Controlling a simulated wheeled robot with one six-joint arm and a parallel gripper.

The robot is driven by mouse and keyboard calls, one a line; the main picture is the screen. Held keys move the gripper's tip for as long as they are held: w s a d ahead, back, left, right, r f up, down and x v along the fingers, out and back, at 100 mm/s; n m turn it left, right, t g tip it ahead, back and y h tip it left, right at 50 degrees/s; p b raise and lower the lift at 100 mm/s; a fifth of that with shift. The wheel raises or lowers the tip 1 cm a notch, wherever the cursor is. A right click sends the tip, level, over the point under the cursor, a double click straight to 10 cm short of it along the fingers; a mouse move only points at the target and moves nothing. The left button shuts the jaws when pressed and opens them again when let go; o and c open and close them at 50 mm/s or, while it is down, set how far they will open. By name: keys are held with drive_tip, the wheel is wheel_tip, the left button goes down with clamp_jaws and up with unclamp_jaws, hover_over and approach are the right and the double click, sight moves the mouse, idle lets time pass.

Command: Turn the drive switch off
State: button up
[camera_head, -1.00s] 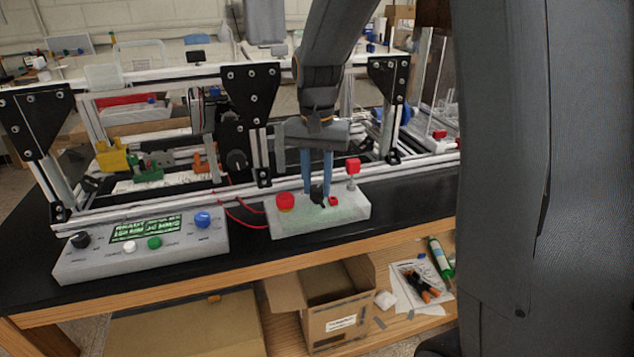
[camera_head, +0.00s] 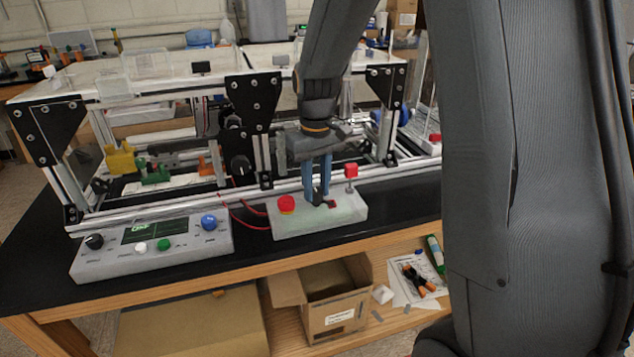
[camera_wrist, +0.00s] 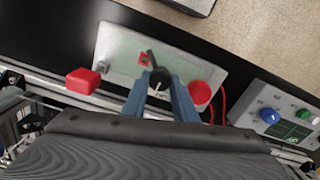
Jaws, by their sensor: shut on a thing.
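The drive switch is a black knob with a lever (camera_wrist: 158,77) on a pale control box (camera_head: 352,212); it also shows in the head view (camera_head: 320,203). My gripper (camera_head: 317,197) points down at it, with its blue fingers on either side of the knob in the wrist view (camera_wrist: 159,92). The fingers are shut on the switch and partly hide it. The lever points toward a small red mark (camera_wrist: 144,58) beside the knob and partly overlaps it.
A red mushroom button (camera_head: 286,203) is left of the gripper, and a red block on a post (camera_head: 351,171) is to its right. A grey panel (camera_head: 195,252) with knobs and a display stands left. The extrusion frame (camera_head: 254,120) rises behind.

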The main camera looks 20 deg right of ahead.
sight(316, 191)
drive_tip(key=n+p, duration=0.1)
drive_tip(key=n, duration=0.3)
drive_tip(key=shift+r+n+p, duration=0.1)
drive_tip(key=shift+n+p, duration=0.2)
drive_tip(key=shift+p, duration=0.05)
drive_tip(key=n+p, duration=0.1)
drive_tip(key=n, duration=0.3)
drive_tip(key=shift+n, duration=0.3)
drive_tip(key=o, duration=1)
drive_tip(key=shift+o, duration=0.2)
drive_tip(key=shift+r+b, duration=0.85)
drive_tip(key=shift+r, duration=3)
